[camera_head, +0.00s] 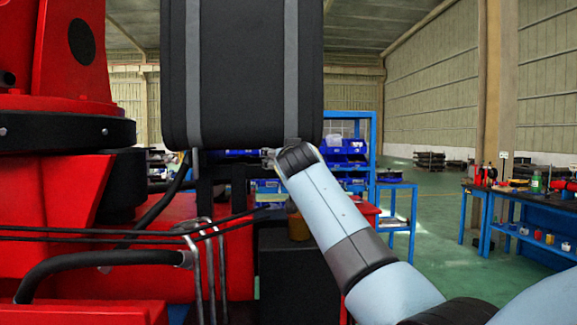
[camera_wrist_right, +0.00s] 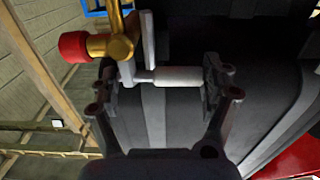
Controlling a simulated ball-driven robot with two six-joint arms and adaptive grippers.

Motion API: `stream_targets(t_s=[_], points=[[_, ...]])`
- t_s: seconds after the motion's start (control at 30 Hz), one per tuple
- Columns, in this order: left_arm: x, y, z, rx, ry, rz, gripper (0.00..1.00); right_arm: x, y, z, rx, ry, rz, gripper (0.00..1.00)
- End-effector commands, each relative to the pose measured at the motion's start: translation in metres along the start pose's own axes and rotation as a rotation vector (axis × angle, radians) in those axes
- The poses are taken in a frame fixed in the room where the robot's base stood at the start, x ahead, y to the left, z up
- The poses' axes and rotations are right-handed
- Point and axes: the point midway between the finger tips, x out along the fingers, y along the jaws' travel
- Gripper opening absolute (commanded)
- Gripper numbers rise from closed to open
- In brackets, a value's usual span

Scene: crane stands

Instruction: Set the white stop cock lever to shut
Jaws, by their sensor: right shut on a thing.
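The white stop cock lever (camera_wrist_right: 178,77) shows in the right wrist view as a short white cylinder joined to a grey metal bar. A brass valve (camera_wrist_right: 118,46) with a red round end (camera_wrist_right: 76,47) sits at its upper left. My right gripper (camera_wrist_right: 161,74) is shut on the lever, with one finger at each end of it. In the head view my right arm reaches up from the lower right, and its wrist end is under a large black tank (camera_head: 240,75) with grey straps. My left gripper is not in view.
A red crane body (camera_head: 60,220) with black hoses fills the left of the head view. Blue shelving (camera_head: 372,150) with bins stands behind. A blue workbench (camera_head: 520,205) with small items is at the right. The green floor between is open.

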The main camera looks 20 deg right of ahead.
Motion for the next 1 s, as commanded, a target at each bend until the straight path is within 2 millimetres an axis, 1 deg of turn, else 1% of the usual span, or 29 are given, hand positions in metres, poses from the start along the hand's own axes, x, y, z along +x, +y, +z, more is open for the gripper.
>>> stream_targets(t_s=[0.03, 0.47, 0.5, 0.6, 0.63, 0.87, 1.0], points=[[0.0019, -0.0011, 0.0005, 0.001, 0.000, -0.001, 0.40, 0.0005, -0.0009, -0.0046, 0.006, 0.010, 0.002, 0.23], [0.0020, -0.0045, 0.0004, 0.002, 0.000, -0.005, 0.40, 0.0008, -0.0001, -0.0067, 0.005, 0.011, 0.011, 0.23], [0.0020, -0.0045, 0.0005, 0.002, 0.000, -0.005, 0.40, 0.0008, -0.0001, -0.0068, 0.005, 0.011, 0.011, 0.85], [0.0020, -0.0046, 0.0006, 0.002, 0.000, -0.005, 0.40, 0.0008, 0.0000, -0.0057, 0.004, 0.009, 0.011, 0.98], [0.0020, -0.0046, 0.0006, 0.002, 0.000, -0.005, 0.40, 0.0007, 0.0000, -0.0050, 0.003, 0.008, 0.012, 1.00], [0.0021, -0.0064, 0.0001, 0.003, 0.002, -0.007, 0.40, 0.0004, 0.0002, -0.0024, 0.001, 0.003, 0.012, 1.00], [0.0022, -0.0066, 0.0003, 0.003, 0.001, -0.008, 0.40, -0.0073, -0.0004, -0.0013, 0.002, 0.002, 0.012, 1.00]])
